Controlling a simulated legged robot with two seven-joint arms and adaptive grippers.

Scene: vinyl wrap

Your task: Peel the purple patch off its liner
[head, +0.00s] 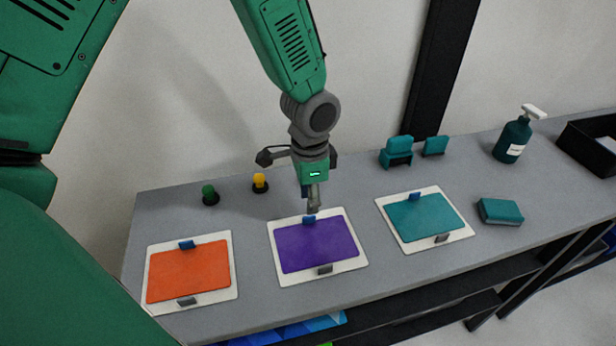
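The purple patch (316,243) lies flat on its white liner (357,262), in the middle of the table's front half. A blue tab (309,219) sits at its far edge, and a grey tab (325,269) at its near edge. My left gripper (313,208) points down just above the blue tab at the far edge. Its fingers are seen narrow and close together; whether they are open or shut, or touch the tab, I cannot tell. My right gripper is not in view.
An orange patch (188,274) on a liner lies left, a teal patch (425,216) on a liner right. Green (210,195) and yellow (260,182) knobs stand behind. A teal block (501,211), spray bottle (513,139) and black bin (592,150) are further right.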

